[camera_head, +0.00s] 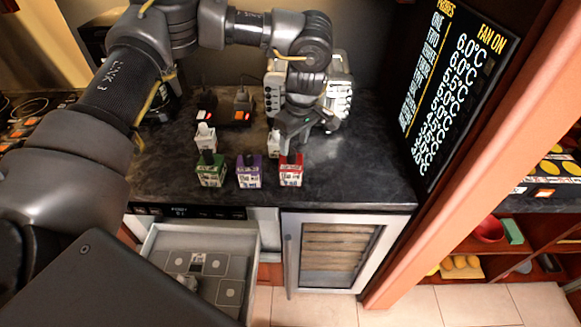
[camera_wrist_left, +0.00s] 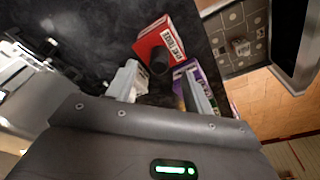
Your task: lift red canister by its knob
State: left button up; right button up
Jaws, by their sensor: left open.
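The red canister (camera_head: 291,177) stands upright on the dark counter near its front edge, with a black knob on top. It also shows in the wrist view (camera_wrist_left: 172,37), its black knob (camera_wrist_left: 158,63) facing the camera. My left gripper (camera_head: 290,141) is just above and behind the red canister, pointing down, open and empty. In the wrist view the knob appears between and beyond the pale shapes at the gripper's front; contact with it cannot be told. My right gripper is not in view.
A purple canister (camera_head: 249,174) and a green canister (camera_head: 211,174) stand left of the red one. An open drawer (camera_head: 253,285) lies below the counter. The counter's right front is clear.

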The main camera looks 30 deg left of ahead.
aim_at(291, 151)
pick_arm(q)
jog(key=shift+s+a+f+p, duration=0.15)
jog(key=shift+s+p, duration=0.05)
jog(key=shift+p, duration=0.15)
jog(key=f, duration=0.1)
jog(key=f+p, duration=0.1)
jog(key=w+f+p, duration=0.1)
jog(key=shift+a+f, duration=0.55)
jog(key=shift+f, duration=0.35)
jog(key=shift+s+r, duration=0.1)
jog(key=shift+s, duration=0.05)
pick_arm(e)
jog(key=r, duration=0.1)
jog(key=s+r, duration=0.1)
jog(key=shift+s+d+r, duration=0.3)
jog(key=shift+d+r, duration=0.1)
pick_arm(q)
jog(key=c, duration=0.9)
grip_shut()
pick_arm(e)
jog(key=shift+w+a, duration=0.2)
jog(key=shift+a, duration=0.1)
